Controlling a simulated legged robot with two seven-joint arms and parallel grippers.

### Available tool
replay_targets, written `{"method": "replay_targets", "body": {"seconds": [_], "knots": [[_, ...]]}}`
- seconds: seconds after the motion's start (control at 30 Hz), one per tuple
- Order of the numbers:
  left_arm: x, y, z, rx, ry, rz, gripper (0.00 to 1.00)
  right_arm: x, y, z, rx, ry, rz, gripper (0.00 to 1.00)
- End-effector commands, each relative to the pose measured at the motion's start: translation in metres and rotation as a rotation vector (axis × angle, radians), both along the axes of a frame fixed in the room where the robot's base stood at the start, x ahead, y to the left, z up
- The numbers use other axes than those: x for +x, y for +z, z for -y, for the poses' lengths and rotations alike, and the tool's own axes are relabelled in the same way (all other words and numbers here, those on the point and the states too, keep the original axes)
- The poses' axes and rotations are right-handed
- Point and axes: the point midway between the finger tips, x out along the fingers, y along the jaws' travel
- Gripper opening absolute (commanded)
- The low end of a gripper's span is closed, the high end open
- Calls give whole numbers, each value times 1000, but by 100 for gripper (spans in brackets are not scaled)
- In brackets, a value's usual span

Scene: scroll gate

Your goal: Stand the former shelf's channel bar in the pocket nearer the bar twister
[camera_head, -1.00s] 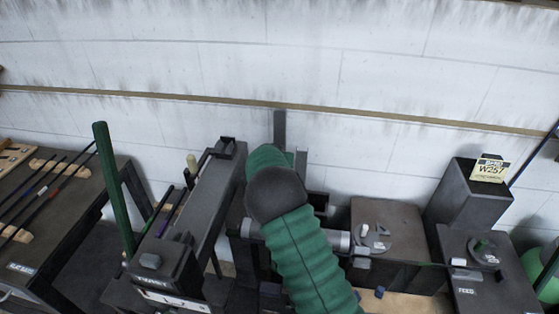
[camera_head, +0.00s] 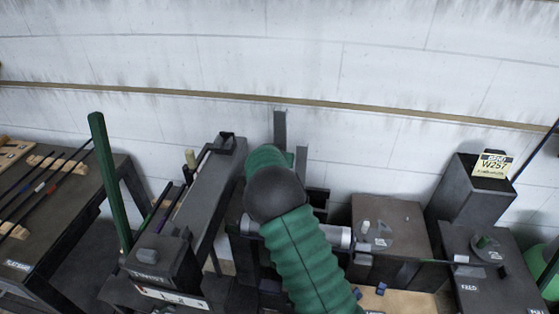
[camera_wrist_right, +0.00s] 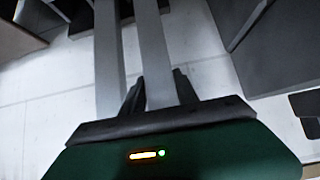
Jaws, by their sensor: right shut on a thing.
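Two grey upright bars stand behind my right arm in the head view: a taller one (camera_head: 280,128) and a shorter one (camera_head: 301,160). Both also show in the right wrist view, one bar (camera_wrist_right: 158,50) running between my fingers and the other bar (camera_wrist_right: 108,50) just outside them. My right gripper (camera_wrist_right: 158,92) is shut on the bar between its fingers; in the head view my green sleeve and dark joint hide it. Which upright is held, and the bars' lower ends and pockets, I cannot tell. A long dark machine (camera_head: 205,190), possibly the bar twister, stands left of them. My left gripper is not in view.
A tilted green post (camera_head: 110,180) stands at the left, beside a rack of thin bars (camera_head: 48,190). The white wall above is clear.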

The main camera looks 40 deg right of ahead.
Motion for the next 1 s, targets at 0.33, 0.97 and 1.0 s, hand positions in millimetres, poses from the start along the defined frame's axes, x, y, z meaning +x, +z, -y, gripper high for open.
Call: {"method": "replay_targets", "body": {"seconds": [0.33, 0.97, 1.0], "knots": [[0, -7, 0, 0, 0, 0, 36, 0, -7, 0, 0, 1, 1, 0], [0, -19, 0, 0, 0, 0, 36, 0, -20, 0, 0, 1, 1, 0], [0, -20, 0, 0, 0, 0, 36, 0, -21, 0, 0, 1, 1, 0]]}}
